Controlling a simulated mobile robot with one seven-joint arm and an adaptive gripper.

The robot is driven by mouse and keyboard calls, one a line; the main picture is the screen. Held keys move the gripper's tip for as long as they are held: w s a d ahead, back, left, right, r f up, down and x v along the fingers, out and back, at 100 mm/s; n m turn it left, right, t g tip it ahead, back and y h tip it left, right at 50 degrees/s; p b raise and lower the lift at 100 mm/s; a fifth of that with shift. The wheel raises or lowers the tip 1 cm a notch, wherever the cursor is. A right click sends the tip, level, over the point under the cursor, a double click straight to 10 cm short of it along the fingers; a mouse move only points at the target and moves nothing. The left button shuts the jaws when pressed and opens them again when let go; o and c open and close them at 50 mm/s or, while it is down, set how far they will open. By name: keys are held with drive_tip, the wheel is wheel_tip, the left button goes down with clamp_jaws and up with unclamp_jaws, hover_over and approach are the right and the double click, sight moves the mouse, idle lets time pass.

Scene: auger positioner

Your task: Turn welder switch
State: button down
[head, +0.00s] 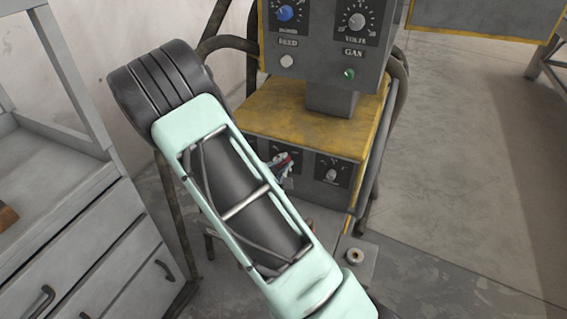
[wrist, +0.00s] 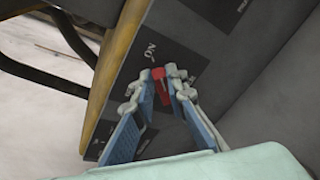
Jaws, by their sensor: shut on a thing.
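The welder is a grey and yellow machine (head: 306,125) in the middle of the head view. Its red switch (wrist: 160,82) sits on the dark lower front panel, beside a label reading "ON" in the wrist view. My gripper (wrist: 163,74) has blue-padded fingers and is shut on the red switch, one fingertip on each side. The gripper also shows small at the panel in the head view (head: 279,166).
A white knob (head: 331,174) is right of the switch on the same panel. The upper control box has a blue knob (head: 285,13), a volts knob (head: 356,20) and a green button (head: 349,74). Grey drawers (head: 75,260) stand at left.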

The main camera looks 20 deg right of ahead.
drive_tip(key=shift+r+n+p, duration=0.1)
drive_tip(key=shift+n+p, duration=0.2)
drive_tip(key=shift+p, duration=0.05)
drive_tip(key=n+h+p, duration=0.1)
drive_tip(key=n+p, duration=0.1)
drive_tip(key=n, duration=0.2)
drive_tip(key=w+a+n+g+h+p, duration=0.1)
drive_tip(key=n+h+p, duration=0.1)
drive_tip(key=n, duration=0.3)
drive_tip(key=w+a+f+n+h+p, duration=0.1)
drive_tip(key=n+h+p, duration=0.1)
drive_tip(key=n, duration=0.3)
drive_tip(key=shift+g, duration=0.3)
idle(0.7)
drive_tip(key=c, duration=1.9)
unclamp_jaws()
drive_tip(key=shift+c, duration=0.2)
drive_tip(key=shift+a, duration=0.1)
